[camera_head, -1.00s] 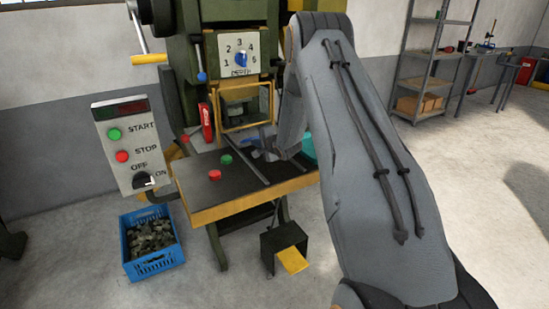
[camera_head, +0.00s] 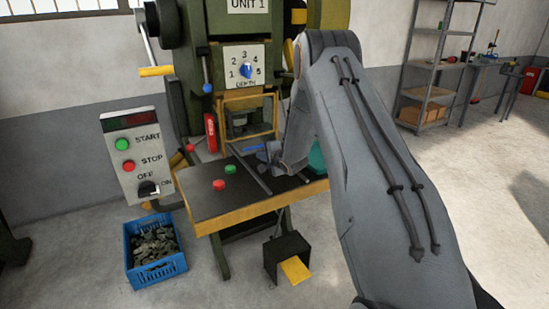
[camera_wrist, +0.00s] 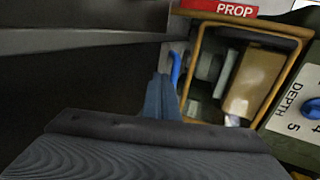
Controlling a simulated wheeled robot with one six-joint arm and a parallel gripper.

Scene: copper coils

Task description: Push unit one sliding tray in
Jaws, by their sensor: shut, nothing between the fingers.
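The unit one press (camera_head: 190,100) carries a "UNIT 1" sign at its top and a depth dial (camera_head: 246,68). An open yellow-framed guard window (camera_head: 249,117) sits above its dark work table (camera_head: 205,203). A blue handle-like part (camera_head: 253,149) lies near the back of the table; it also shows in the wrist view (camera_wrist: 177,68). I cannot clearly make out the sliding tray. My gripper (camera_head: 263,157) is shut and empty, low over the table beside the blue part. In the wrist view my gripper (camera_wrist: 160,97) points toward the framed opening; contact cannot be told.
A control panel (camera_head: 138,160) stands left of the table. Red and green buttons (camera_head: 219,184) and a slanted dark bar (camera_head: 250,172) are on the table. A red prop (camera_head: 211,133) stands beside the window. A blue crate (camera_head: 155,250) and a pedal (camera_head: 296,270) are on the floor.

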